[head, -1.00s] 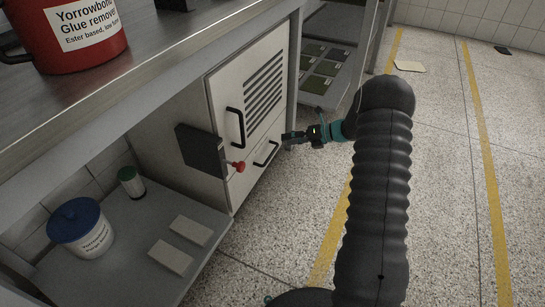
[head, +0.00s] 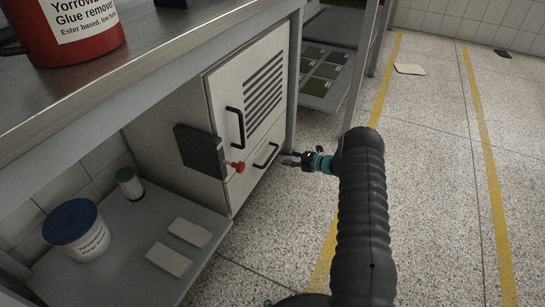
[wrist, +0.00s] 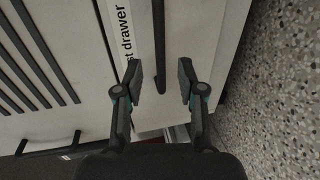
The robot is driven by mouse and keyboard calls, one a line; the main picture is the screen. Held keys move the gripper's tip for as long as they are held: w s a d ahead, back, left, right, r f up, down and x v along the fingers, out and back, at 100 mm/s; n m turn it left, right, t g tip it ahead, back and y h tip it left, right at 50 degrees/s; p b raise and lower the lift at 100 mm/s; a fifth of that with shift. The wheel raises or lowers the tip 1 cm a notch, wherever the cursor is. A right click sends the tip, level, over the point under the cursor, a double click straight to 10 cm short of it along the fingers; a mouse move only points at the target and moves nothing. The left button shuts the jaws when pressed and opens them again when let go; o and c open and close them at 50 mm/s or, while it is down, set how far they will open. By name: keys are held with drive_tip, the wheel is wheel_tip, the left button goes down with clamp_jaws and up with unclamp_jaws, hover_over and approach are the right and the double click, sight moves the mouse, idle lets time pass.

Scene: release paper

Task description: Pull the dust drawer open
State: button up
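The dust drawer (head: 250,172) is the low front panel of a pale cabinet, and it looks shut. Its black bar handle (head: 266,155) shows on the panel. In the wrist view the handle (wrist: 159,45) runs down between my two fingers, beside a white label (wrist: 121,28) ending in "st drawer". My gripper (head: 287,158) is just right of the handle in the head view. In the wrist view my gripper (wrist: 160,80) is open, with a gap on each side of the handle. I cannot tell whether the fingertips reach past the bar.
Above the drawer is a vented door (head: 250,90) with its own handle (head: 236,128). A dark box (head: 200,152) and a red knob (head: 238,167) stick out to the left. A metal bench (head: 150,75) overhangs the cabinet.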

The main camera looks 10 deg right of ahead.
sight(273, 155)
drive_tip(key=x, duration=0.7)
clamp_jaws()
